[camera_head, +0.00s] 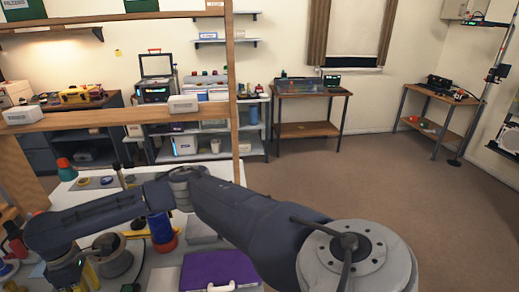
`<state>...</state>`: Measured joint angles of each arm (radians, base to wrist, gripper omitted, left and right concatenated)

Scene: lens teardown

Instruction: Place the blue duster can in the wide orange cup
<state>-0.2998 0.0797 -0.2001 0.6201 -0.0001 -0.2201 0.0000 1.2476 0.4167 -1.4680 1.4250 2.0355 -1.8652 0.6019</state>
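A blue can (160,226) stands upright on the workbench, below the arm in the picture. An orange-red cup (167,246) shows around its lower part, and the can appears to stand in it. The can's top is close to the dark arm link that passes above it. One arm, which comes in from the lower right, reaches across to the left, and its gripper end (72,262) points down at the bench's left part. Its fingers are too dark and small to tell whether they are open or shut. The other gripper is not in view.
A grey round pot (115,262) and yellow items (91,276) are close to the gripper end. A purple case (208,270) lies at the bench's front, right of the cup. A green-and-orange item (65,169) stands at the back left. A wooden shelf frame (232,95) rises behind.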

